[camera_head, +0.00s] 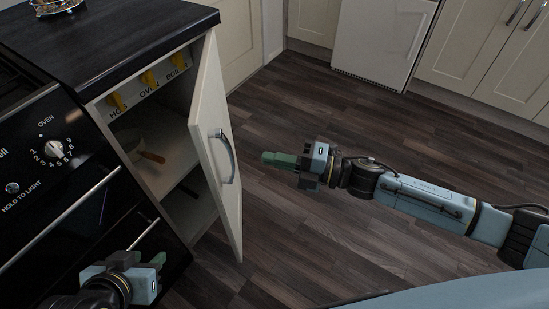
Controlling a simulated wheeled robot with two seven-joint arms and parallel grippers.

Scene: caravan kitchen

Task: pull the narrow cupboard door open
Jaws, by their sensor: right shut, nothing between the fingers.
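The narrow cupboard door (214,150) is cream and stands well open, swung out from the cabinet on its right side. Its curved metal handle (227,158) is on the face turned to the right. My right gripper (266,158) is shut and empty, a little to the right of the handle and apart from it. My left gripper (146,262) is at the bottom left, in front of the oven; its fingers are partly hidden, and I cannot tell whether it is open.
The wooden floor (310,110) is clear. A white fridge (380,40) stands at the back.

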